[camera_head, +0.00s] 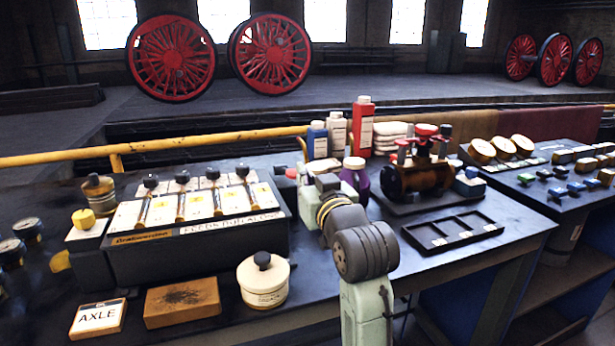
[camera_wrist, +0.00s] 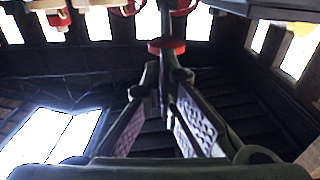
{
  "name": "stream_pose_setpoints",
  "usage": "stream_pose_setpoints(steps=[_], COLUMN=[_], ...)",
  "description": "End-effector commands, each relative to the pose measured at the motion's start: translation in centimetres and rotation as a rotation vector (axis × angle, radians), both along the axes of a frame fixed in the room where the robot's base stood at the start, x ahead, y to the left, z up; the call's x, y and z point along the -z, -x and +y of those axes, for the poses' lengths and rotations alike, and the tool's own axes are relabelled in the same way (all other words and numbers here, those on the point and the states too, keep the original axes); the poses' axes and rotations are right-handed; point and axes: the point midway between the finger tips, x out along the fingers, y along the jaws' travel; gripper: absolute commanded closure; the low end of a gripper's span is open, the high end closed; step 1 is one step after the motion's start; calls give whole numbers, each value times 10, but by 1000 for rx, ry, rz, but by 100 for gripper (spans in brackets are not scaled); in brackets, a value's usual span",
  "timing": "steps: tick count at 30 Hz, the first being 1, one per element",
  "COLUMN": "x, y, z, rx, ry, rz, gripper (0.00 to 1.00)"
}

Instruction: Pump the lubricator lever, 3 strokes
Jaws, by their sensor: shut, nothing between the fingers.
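My gripper (camera_wrist: 166,85) shows in the wrist view with its two fingers drawn together and nothing between them. A red disc (camera_wrist: 167,46) appears just beyond the fingertips; I cannot tell what it belongs to or whether they touch. In the head view my arm reaches away over the bench and hides the fingers. A black box (camera_head: 190,262) at the left bears several upright levers with black knobs, one of them the rightmost lever (camera_head: 245,183). A bronze assembly with red caps (camera_head: 415,178) stands right of my arm. I cannot tell which part is the lubricator lever.
A cream lidded pot (camera_head: 263,283), a wooden block (camera_head: 182,302) and an AXLE sign (camera_head: 98,318) lie at the front left. Bottles, including a red one (camera_head: 362,128), stand behind my arm. A yellow rail (camera_head: 210,144) runs behind.

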Motion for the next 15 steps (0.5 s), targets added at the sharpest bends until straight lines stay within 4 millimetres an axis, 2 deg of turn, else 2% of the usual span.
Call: stream_pose_setpoints(steps=[1, 2, 3, 9, 15], x=[-14, -3, 0, 3, 4], y=[-3, 8, 19, 62, 87], z=[2, -3, -7, -21, -29], rx=[-2, 2, 3, 2, 0], ry=[0, 0, -1, 0, -1], rz=[0, -3, -5, -6, -6], gripper=[100, 100, 100, 100, 100])
